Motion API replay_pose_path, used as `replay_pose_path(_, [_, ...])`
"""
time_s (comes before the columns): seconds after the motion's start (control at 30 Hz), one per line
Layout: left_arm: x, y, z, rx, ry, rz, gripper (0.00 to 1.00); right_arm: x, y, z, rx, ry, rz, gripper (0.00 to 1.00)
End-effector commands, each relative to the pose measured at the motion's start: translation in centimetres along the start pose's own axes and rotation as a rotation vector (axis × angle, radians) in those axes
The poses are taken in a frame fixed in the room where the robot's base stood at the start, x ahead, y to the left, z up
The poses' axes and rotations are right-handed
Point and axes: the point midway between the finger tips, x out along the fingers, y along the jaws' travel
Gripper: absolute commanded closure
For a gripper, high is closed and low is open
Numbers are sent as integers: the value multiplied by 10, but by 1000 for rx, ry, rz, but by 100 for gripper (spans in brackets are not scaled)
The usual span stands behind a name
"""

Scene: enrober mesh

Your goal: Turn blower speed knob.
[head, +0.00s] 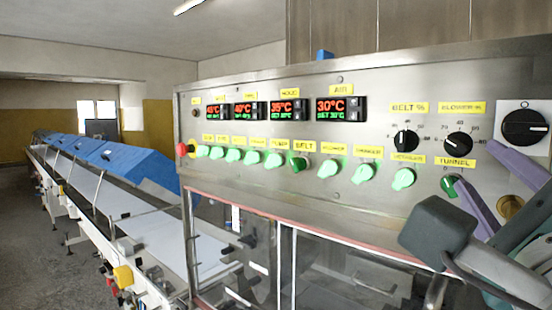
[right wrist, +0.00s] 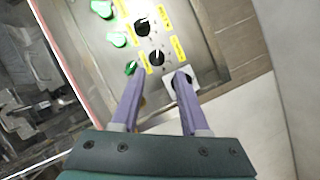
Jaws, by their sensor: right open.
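The blower speed knob (head: 457,145) is a round black dial with a white pointer line, under a yellow "BLOWER %" label (head: 462,108) at the right of the steel panel. My right gripper (head: 470,165) has two purple fingers, spread open and empty, at the panel's right side. In the right wrist view the blower knob (right wrist: 156,57) shows just beyond the gap between the fingertips (right wrist: 160,74). I cannot tell whether the fingers touch the panel. My left gripper is not in view.
A black "BELT %" knob (head: 406,141) is to the left, a green tunnel switch (head: 449,186) is below by one finger, and a large black rotary switch (head: 525,127) is at the right. Several green switches line the panel. A red emergency button (head: 182,149) is at far left.

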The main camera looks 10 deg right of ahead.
Motion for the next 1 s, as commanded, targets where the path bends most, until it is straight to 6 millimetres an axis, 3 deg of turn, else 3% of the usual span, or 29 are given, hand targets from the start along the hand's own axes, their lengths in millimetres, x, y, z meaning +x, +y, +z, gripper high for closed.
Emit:
replay_pose_path(0.17, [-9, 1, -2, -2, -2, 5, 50, 14, 0, -4, 7, 28, 10, 55])
replay_pose_path(0.6, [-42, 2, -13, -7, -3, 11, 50, 89, 2, -6, 7, 27, 10, 55])
replay_pose_path(1.0, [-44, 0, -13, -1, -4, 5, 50, 99, 4, -8, 9, 27, 11, 55])
